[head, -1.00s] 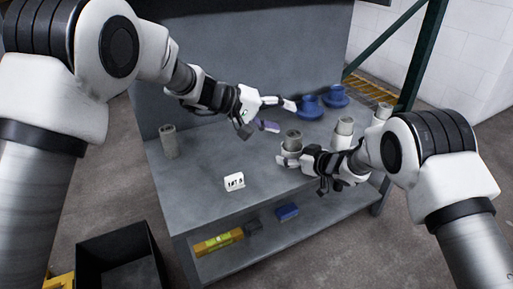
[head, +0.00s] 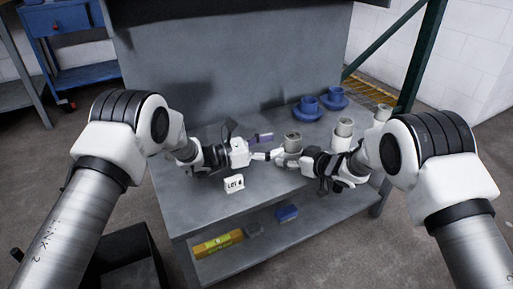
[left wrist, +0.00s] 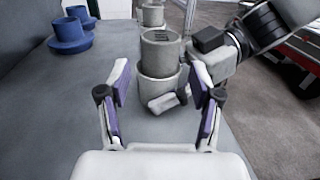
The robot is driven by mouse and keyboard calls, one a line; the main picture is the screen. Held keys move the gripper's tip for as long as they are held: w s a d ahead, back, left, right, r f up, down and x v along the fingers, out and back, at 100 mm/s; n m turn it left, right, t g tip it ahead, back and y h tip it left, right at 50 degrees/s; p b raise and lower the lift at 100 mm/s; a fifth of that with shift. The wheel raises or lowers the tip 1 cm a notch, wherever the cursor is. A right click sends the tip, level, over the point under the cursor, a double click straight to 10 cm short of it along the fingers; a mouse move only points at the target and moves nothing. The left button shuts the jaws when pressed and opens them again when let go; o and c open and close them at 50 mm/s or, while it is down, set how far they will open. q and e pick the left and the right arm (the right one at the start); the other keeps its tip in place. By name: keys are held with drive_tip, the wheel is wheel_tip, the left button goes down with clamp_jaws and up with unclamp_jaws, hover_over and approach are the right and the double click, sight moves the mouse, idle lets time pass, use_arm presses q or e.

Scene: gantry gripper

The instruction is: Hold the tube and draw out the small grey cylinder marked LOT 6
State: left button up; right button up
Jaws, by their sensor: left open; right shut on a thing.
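A grey cylinder (head: 292,137) stands upright in a pale, wider tube (head: 289,151) near the bench's front right. In the left wrist view the cylinder (left wrist: 160,50) rises well above the tube's rim (left wrist: 158,87); a dark mark shows on its top. My right gripper (head: 290,160) is shut on the tube from the right; one of its fingers shows low across the tube. My left gripper (head: 270,146) is open and comes from the left, its fingers apart and pointing toward the tube, short of the cylinder. A white card (head: 234,183) reads LOT with an unclear figure.
Other pale tubes (head: 342,136) stand behind my right arm, one with a grey cylinder. Two blue flanged parts (head: 308,108) (head: 333,97) sit at the back right. A yellow level (head: 217,243) and a blue block (head: 287,213) lie on the lower shelf.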

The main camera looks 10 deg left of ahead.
sight(294, 135)
use_arm(q)
drive_tip(key=x, duration=0.7)
use_arm(e)
drive_tip(key=shift+f, duration=0.1)
use_arm(q)
drive_tip(key=shift+c, duration=0.2)
drive_tip(key=c, duration=1.2)
drive_tip(key=shift+r, duration=1.6)
clamp_jaws()
drive_tip(key=shift+r, duration=0.1)
drive_tip(key=shift+r, duration=1.35)
drive_tip(key=shift+r, duration=1.5)
